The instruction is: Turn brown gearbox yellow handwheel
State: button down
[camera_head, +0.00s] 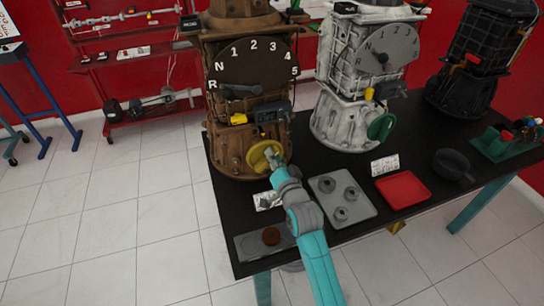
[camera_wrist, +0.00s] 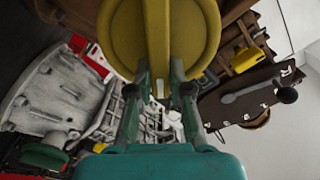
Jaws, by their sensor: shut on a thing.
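The brown gearbox (camera_head: 228,150) stands at the left end of the dark table, with a black gear dial marked R, N and 1 to 5. Its yellow handwheel (camera_head: 262,155) is low on the front; in the wrist view the handwheel (camera_wrist: 158,35) fills the top middle, with a raised bar across its face. My gripper (camera_head: 271,158) is at the handwheel, and in the wrist view its two fingers (camera_wrist: 160,85) are closed on either side of the bar. The exact contact at the fingertips is partly hidden.
A white gearbox (camera_head: 345,115) with a green handwheel (camera_head: 381,127) and a black gearbox (camera_head: 468,65) stand to the right. A grey tray of gears (camera_head: 327,211), a red tray (camera_head: 403,190) and a black pan-like part (camera_head: 452,166) lie on the table (camera_head: 350,172). Tiled floor is open at left.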

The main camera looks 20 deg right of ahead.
jog(key=m, duration=0.4)
jog(key=f+m, duration=0.1)
jog(key=m, duration=0.3)
jog(key=f+m, duration=0.1)
jog(key=m, duration=0.3)
jog(key=shift+d+f, duration=0.25)
jog(key=shift+d, duration=0.15)
dwell(0.3)
jog(key=c, duration=1.1)
grip_release()
jog(key=s, duration=1.2)
